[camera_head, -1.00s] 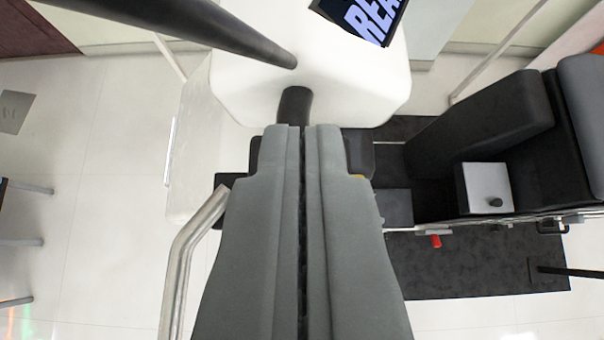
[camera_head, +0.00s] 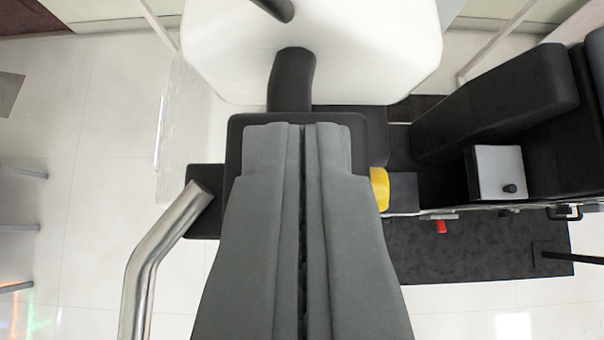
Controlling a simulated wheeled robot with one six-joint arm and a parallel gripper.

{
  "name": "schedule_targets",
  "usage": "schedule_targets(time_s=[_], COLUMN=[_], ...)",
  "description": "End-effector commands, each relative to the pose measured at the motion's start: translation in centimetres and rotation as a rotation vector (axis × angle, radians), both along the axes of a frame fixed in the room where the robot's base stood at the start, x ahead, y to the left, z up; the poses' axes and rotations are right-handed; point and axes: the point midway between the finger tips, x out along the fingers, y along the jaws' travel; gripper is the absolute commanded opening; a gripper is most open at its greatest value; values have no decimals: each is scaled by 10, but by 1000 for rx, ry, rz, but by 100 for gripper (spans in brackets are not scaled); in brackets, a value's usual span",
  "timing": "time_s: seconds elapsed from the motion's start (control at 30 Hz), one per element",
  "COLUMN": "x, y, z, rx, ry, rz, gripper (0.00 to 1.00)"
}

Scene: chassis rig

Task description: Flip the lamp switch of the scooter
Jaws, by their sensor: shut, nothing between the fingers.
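My gripper (camera_head: 304,128) is in the middle of the camera view, its two grey fingers shut together with nothing between them. The fingertips lie over a black housing (camera_head: 238,135) of the scooter. I cannot tell whether they touch it. A yellow part (camera_head: 379,188) shows just right of the fingers, partly covered by them. I cannot make out which part is the lamp switch; it may be hidden under the fingers. A black stem (camera_head: 292,80) joins the housing to a white rounded panel (camera_head: 375,50).
A bent silver handlebar (camera_head: 150,260) stands close at the left of the fingers. The scooter's black seat (camera_head: 500,105), a white box with a black knob (camera_head: 500,170) and a red part (camera_head: 441,226) are at the right. Pale floor (camera_head: 80,170) is open at the left.

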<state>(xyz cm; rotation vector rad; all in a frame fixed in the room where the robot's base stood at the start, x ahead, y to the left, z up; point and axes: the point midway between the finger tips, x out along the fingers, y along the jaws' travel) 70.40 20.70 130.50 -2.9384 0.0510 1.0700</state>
Motion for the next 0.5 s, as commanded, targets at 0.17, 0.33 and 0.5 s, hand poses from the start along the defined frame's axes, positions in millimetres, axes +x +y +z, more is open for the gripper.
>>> schedule_targets(time_s=[0.17,0.33,0.5], x=[2,3,8], y=[0,1,1], z=[-7,-8,-8], rx=[-2,-3,-4], ry=[38,41,43], rz=[-1,-1,-2], gripper=[0,0,0])
